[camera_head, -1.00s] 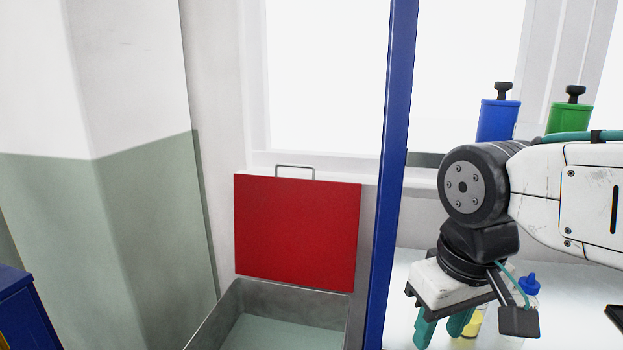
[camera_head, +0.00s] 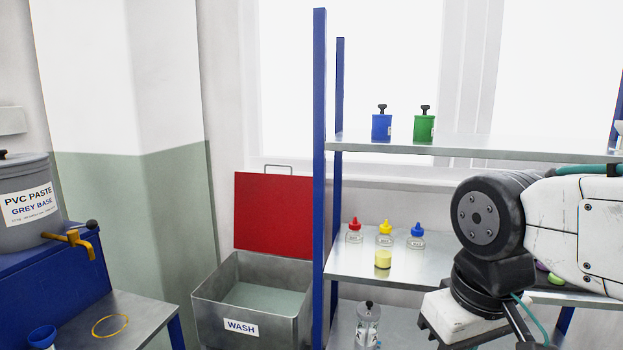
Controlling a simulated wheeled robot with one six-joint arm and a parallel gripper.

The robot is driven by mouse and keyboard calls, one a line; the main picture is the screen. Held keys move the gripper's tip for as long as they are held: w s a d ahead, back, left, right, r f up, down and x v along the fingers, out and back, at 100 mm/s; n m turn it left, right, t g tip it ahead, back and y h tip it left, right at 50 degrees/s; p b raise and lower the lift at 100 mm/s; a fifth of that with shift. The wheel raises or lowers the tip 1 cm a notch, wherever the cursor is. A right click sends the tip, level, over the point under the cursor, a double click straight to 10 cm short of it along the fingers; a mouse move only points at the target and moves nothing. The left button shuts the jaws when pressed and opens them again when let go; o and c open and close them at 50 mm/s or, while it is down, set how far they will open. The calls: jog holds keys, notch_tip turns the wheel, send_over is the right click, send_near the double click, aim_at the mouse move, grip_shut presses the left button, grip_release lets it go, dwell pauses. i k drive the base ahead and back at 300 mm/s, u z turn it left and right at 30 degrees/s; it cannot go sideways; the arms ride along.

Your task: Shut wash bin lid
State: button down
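The wash bin (camera_head: 208,315) is a grey metal box with a "WASH" label on its front, left of the shelf rack. Its red lid (camera_head: 273,215) stands upright at the back edge, open, with a wire handle (camera_head: 279,168) at its top. Pale greenish liquid or a flat bottom shows inside the bin. My gripper (camera_head: 470,346) is at the lower right, in front of the rack and well to the right of the bin. Its fingers are cut off by the picture's bottom edge, so its opening is hidden.
A blue-framed rack (camera_head: 319,150) stands right of the bin, its post close by. Its shelves hold blue (camera_head: 381,126) and green (camera_head: 424,127) canisters and small bottles (camera_head: 385,234). At left, a blue stand carries a PVC paste tub (camera_head: 27,205) beside a metal table (camera_head: 140,308).

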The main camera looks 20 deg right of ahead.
aim_at(274, 213)
jog(key=u, duration=0.95)
jog(key=i, duration=1.6)
jog(key=z, duration=0.6)
